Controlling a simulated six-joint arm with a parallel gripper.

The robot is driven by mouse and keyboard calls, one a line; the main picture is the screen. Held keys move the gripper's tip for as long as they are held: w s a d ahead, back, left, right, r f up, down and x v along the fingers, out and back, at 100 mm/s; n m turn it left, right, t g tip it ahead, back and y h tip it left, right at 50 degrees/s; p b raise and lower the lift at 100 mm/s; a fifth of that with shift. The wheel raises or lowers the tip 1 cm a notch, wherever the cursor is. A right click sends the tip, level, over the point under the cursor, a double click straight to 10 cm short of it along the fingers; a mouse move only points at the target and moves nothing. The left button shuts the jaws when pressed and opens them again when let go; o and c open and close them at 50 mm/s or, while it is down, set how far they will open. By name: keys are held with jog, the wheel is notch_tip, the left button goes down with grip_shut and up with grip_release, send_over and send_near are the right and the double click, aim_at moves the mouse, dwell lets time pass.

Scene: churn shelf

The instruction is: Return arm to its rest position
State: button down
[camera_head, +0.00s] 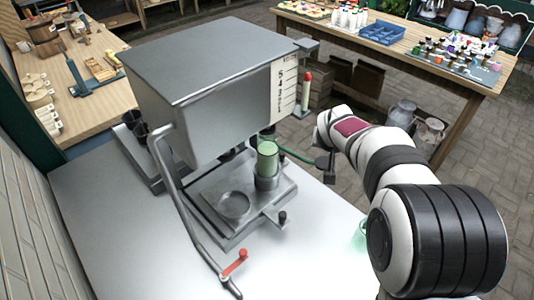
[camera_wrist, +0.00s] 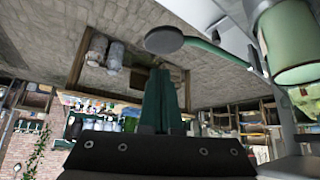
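My gripper (camera_wrist: 162,78) shows in the wrist view as dark green fingers side by side, with no gap seen between them and nothing held. In the head view my white and black arm reaches in from the right, and its end is beside the machine; the fingertips are not clear there. The grey metal machine (camera_head: 190,75) stands on the white counter. A green cylinder (camera_head: 267,158) stands upright in its holder under the machine's body. The cylinder also shows large at the right of the wrist view (camera_wrist: 288,42), apart from my fingers.
A dark round paddle (camera_wrist: 164,40) on a green bar sticks out close to my fingers. A crank with a red handle (camera_head: 235,262) hangs at the counter's front. A shallow metal bowl (camera_head: 234,205) sits on the machine's base. Wooden tables (camera_head: 440,72) stand behind; open paving lies between.

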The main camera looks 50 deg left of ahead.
jog(key=shift+r, duration=1.2)
jog(key=s+d+r+m+g+h, duration=0.25)
jog(key=s+d, duration=0.35)
jog(key=d, duration=0.8)
jog(key=s+d+r+m+g+h, duration=0.1)
jog(key=s+d+m, duration=0.4)
jog(key=d, duration=0.9)
jog(key=s+d+f+m+g+y, duration=0.1)
jog(key=s+d+m, duration=0.1)
jog(key=s, duration=0.8)
jog(key=s+d+f+m+g, duration=0.2)
jog(key=s+d, duration=0.2)
jog(key=s, duration=0.6)
jog(key=shift+s+d+y, duration=0.3)
jog(key=shift+d+y, duration=0.05)
jog(key=shift+d, duration=0.05)
